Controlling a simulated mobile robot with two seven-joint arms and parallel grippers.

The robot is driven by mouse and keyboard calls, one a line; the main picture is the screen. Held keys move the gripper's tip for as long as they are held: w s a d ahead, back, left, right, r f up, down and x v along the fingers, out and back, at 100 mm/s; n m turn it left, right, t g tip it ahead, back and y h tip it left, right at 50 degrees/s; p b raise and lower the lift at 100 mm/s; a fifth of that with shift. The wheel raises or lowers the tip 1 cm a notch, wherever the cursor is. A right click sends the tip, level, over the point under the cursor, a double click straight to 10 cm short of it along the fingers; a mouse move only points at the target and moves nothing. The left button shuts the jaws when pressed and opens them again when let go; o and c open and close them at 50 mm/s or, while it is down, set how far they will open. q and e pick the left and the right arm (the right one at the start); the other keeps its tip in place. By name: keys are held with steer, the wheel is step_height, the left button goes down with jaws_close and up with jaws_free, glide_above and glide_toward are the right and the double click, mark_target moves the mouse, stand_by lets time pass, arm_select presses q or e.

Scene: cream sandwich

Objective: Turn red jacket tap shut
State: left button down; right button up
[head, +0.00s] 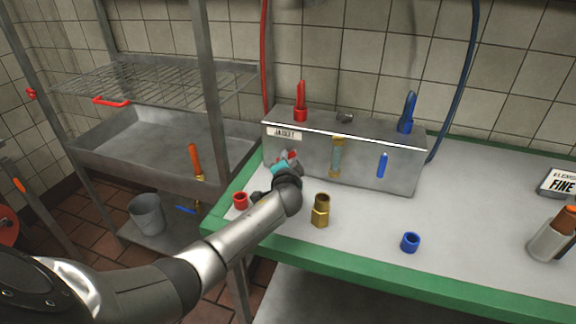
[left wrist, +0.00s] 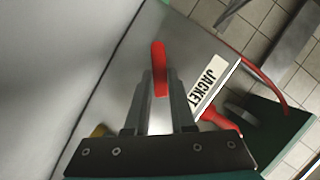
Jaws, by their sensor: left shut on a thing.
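The red jacket tap handle (head: 291,155) is on the front of the grey metal box (head: 360,168), just below the JACKET label (head: 284,134). My left gripper (head: 285,163) is at the box front, shut on this handle and hiding most of it in the head view. In the left wrist view the red handle (left wrist: 159,62) stands between the two fingers of the left gripper (left wrist: 163,88), its rounded end showing beyond them. The JACKET label (left wrist: 208,88) lies to the right of the fingers there. My right gripper is not in view.
Red (head: 301,101) and blue (head: 407,112) levers stand on the box top; a blue handle (head: 383,165) and a sight tube (head: 337,158) are on its front. A brass fitting (head: 321,210), red cap (head: 240,201) and blue cap (head: 410,242) stand on the green-edged bench (head: 470,215).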

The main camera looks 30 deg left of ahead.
arm_select(q)
steer(key=m+t+y+b, duration=0.1)
steer(key=m+y+b, duration=0.1)
steer(key=m+b, duration=0.1)
steer(key=shift+m+b, duration=0.3)
steer(key=shift+m, duration=0.3)
steer(key=shift+a+r+m+b, duration=0.1)
steer(key=shift+m+b, duration=0.3)
steer(key=shift+m, duration=0.1)
steer(key=shift+r+m+t+y+b, duration=0.1)
steer(key=shift+m+t+y+b, duration=0.2)
steer(key=shift+m+t+b, duration=0.1)
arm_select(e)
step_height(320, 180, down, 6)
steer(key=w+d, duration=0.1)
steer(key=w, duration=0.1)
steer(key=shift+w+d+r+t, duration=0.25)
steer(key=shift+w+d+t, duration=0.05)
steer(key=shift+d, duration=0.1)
arm_select(q)
steer(key=c, duration=0.8)
jaws_free()
steer(key=shift+o, duration=0.2)
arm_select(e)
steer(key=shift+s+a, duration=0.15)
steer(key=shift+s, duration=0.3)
arm_select(q)
steer(key=shift+s, duration=0.1)
